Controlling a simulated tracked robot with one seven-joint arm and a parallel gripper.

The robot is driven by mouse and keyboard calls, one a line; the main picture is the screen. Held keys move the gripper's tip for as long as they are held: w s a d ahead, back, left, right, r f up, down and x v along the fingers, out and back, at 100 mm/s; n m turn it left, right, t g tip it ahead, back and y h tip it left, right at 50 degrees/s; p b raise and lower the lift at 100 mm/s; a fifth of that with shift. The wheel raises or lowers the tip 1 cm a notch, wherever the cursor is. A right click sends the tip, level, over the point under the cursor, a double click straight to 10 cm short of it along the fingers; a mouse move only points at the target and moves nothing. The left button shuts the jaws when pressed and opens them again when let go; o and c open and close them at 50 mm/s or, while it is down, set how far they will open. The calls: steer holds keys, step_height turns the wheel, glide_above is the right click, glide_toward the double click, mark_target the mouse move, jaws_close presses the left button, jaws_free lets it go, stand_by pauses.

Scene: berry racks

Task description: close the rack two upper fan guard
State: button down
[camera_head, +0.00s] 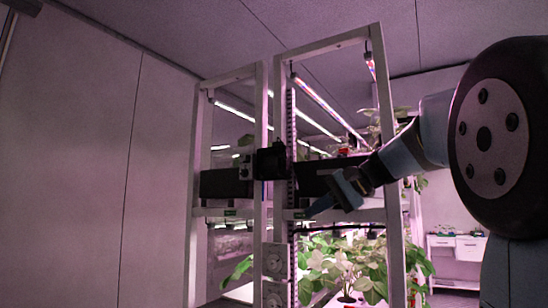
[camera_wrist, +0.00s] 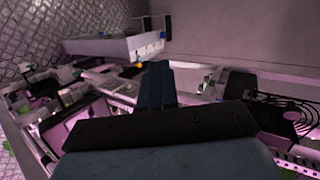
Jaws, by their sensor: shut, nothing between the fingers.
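A black round-slotted grille that looks like a fan guard (camera_wrist: 282,120) shows at the right of the wrist view, beside a dark box. I cannot tell whether it stands open. In the head view a black square unit (camera_head: 270,163) sits on the post between the two rack frames; its guard is too dark to make out. My gripper (camera_head: 318,207) is in front of the right frame, low and right of that unit, pointing left and apart from it. In the wrist view my gripper (camera_wrist: 157,80) shows shut fingers with nothing held, left of the grille.
The white rack frame (camera_head: 384,120) stands close around my arm. Leafy plants (camera_head: 345,265) fill the shelf below my gripper, and lamp bars (camera_head: 325,104) run above. Pale fittings (camera_head: 274,262) are on the post below. A white drawer unit (camera_head: 456,248) stands far right.

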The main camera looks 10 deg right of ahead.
steer(key=w+d+r+t+y, duration=0.1)
steer(key=w+d+r+y, duration=0.15)
steer(key=r, duration=0.25)
steer(key=w+d+r+y, duration=0.1)
steer(key=w+d+r, duration=0.2)
steer(key=d+r, duration=0.15)
steer(key=n+y, duration=0.1)
steer(key=y, duration=0.2)
glide_toward(287, 156)
steer(key=shift+h, duration=0.25)
steer(key=x, duration=0.7)
steer(key=shift+w+d+r, duration=0.15)
steer(key=shift+w+r, duration=0.05)
steer(key=shift+t, duration=0.3)
